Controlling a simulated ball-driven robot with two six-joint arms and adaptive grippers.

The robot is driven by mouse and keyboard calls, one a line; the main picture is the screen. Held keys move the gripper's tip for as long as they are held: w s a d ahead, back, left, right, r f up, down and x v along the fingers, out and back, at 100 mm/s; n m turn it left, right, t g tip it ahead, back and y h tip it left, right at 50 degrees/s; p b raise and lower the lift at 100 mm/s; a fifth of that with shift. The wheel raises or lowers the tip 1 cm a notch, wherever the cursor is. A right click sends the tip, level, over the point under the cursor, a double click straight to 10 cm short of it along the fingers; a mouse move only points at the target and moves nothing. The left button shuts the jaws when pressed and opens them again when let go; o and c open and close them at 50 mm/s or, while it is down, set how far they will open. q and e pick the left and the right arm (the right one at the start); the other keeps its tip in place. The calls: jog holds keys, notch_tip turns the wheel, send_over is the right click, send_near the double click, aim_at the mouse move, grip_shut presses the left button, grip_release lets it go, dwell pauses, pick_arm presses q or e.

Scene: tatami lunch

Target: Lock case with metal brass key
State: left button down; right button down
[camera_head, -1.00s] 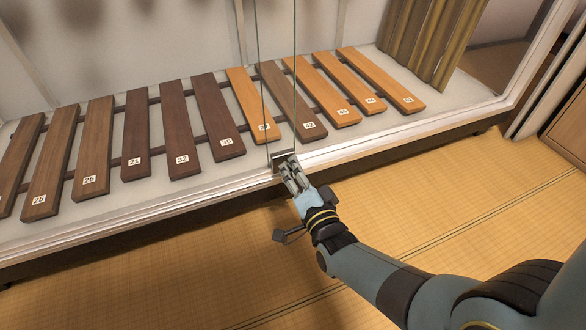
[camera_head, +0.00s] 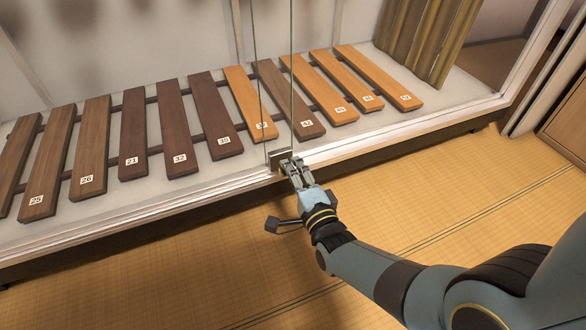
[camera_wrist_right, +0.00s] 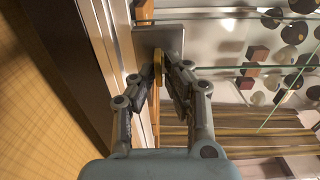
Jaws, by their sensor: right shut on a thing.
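The glass-fronted case (camera_head: 228,184) holds a row of numbered wooden bars. A small metal lock plate (camera_head: 277,158) sits at the bottom where the glass panels meet; it also shows in the right wrist view (camera_wrist_right: 172,38). My right gripper (camera_head: 286,163) is at the plate. In the right wrist view, my right gripper (camera_wrist_right: 159,80) is shut on the brass key (camera_wrist_right: 158,62), a thin yellow piece between the fingertips. The key's far end is at the plate; I cannot tell whether it is inside the lock. My left gripper is not in view.
Wooden bars (camera_head: 172,130) lie behind the glass. Tatami floor (camera_head: 440,215) in front of the case is clear. A wooden cabinet (camera_head: 570,125) stands at the right edge.

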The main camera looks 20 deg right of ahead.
jog(key=shift+s+f, duration=0.1)
jog(key=shift+f, duration=0.1)
jog(key=c, duration=1.5)
grip_release()
jog(key=shift+r, duration=0.2)
notch_tip(320, 180, up, 10)
jog(key=shift+f, duration=0.15)
